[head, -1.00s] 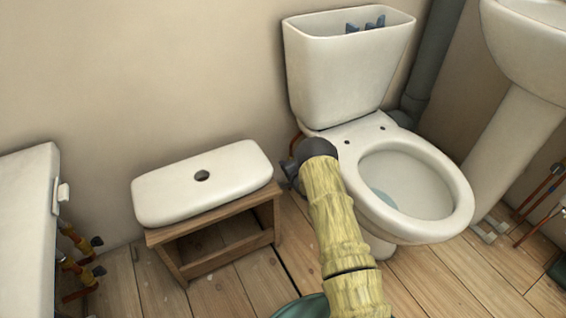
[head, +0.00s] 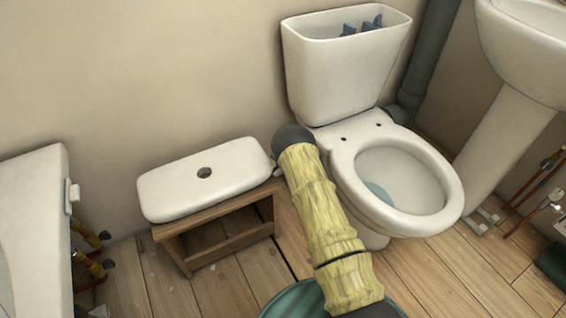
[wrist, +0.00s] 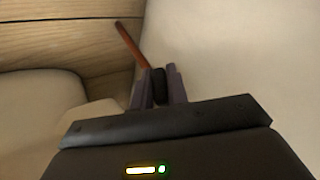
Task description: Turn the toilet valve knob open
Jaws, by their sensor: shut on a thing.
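In the wrist view, my gripper (wrist: 160,76) has its two dark grey fingers closed around a small black knob (wrist: 159,88). An orange-brown pipe (wrist: 130,43) runs up and left from the knob. In the head view, the white toilet (head: 348,75) stands against the wall, its cistern without a lid. My yellow-sleeved arm reaches to the left side of the toilet, between it and a wooden stool. The arm hides the knob and most of my gripper there. The knob's turn angle cannot be read.
The white cistern lid (head: 236,165) lies on the wooden stool (head: 230,252), left of my arm. A white basin pedestal (head: 505,135) stands at right. A white fixture (head: 35,190) with pipe fittings (head: 92,265) is at left. A green round object (head: 290,302) sits below my arm.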

